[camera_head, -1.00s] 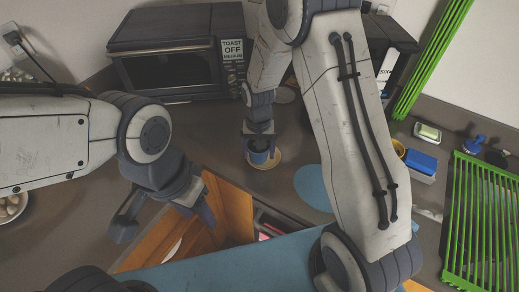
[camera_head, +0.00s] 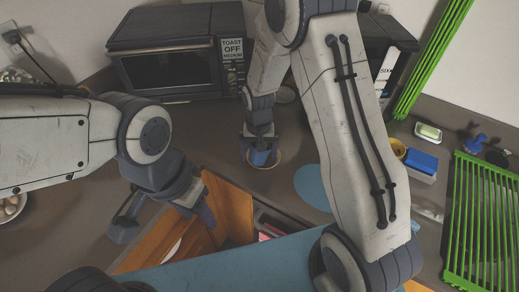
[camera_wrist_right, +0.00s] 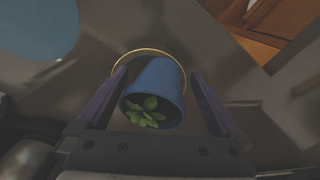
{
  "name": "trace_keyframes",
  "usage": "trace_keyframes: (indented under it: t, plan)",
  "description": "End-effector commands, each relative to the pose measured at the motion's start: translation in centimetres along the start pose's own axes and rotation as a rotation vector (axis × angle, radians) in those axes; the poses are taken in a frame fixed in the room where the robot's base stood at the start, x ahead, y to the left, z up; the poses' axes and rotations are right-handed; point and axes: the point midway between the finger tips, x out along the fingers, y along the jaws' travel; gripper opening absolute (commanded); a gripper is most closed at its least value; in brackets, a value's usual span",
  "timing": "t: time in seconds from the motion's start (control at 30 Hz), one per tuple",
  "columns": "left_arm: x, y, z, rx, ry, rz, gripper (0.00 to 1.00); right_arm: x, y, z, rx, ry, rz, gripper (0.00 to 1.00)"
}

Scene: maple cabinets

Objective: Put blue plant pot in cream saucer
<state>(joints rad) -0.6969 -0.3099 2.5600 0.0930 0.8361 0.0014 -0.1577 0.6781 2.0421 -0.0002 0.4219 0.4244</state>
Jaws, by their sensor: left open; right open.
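The blue plant pot (camera_head: 262,158), with a small green plant (camera_wrist_right: 148,112) in it, stands at the cream saucer (camera_head: 277,163) on the grey counter. In the right wrist view the blue pot (camera_wrist_right: 157,75) has the saucer's pale rim (camera_wrist_right: 150,51) curving around its base; it looks to be inside the rim. My right gripper (camera_head: 259,154) is open, with one finger on each side of the pot and gaps visible in the wrist view. My left gripper (camera_head: 165,219) is open and empty, away from the pot at the lower left.
A toaster oven (camera_head: 175,60) stands behind the pot. A blue round mat (camera_head: 312,188) lies to its right. An open wooden drawer (camera_head: 232,207) is in front. A green rack (camera_head: 488,220), blue sponge (camera_head: 421,162) and soap dish (camera_head: 428,132) are at the right.

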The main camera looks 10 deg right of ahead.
Motion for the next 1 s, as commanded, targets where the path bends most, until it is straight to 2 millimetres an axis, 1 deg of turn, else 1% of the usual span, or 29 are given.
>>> trace_keyframes:
  t: [0.13, 0.17, 0.27, 0.4, 0.6, 0.7, 0.8, 0.87, 0.9, 0.97, 1.0]
  plan:
    - [-1.0, 0.1, -0.1, 0.0, 0.0, 0.0, 0.5, -1.7, -0.1, -0.1, 0.0, 0.004, -0.002, 1.0]
    - [-0.4, 0.0, -0.1, 0.0, 0.001, 0.0, 0.5, -1.8, -0.1, -0.1, 0.0, 0.005, -0.002, 1.0]
    - [0.2, 0.0, 0.0, 0.0, 0.0, 0.0, 0.5, -3.7, -0.1, -0.2, -0.001, 0.008, -0.004, 1.0]
    - [0.9, -0.1, 0.1, 0.0, 0.0, 0.0, 0.5, -6.9, -0.1, -0.2, -0.001, 0.008, -0.004, 1.0]
    - [1.5, -0.1, 0.1, 0.001, 0.0, 0.0, 0.5, -10.8, -0.1, -0.1, 0.0, 0.006, -0.003, 1.0]
    - [1.7, -0.1, 0.1, 0.001, 0.0, 0.0, 0.5, -12.1, 0.0, -0.1, 0.0, 0.003, -0.001, 1.0]
    - [1.7, -0.1, 0.1, 0.001, 0.0, 0.0, 0.5, -12.9, -0.1, 0.2, -0.007, 0.002, -0.002, 1.0]
    - [1.7, -0.1, 0.1, 0.001, 0.0, 0.0, 0.5, -13.5, -0.6, 1.1, -0.038, 0.004, -0.005, 1.0]
    - [1.7, -0.1, 0.1, 0.001, 0.0, 0.0, 0.5, -14.1, -1.2, 2.2, -0.078, 0.006, -0.009, 1.0]
    - [1.7, -0.1, 0.1, 0.001, 0.0, 0.0, 0.5, -15.0, -2.2, 4.8, -0.166, 0.008, -0.018, 1.0]
    - [1.7, -0.1, 0.1, 0.001, 0.0, 0.0, 0.5, -15.7, -2.9, 7.0, -0.24, 0.011, -0.026, 1.0]
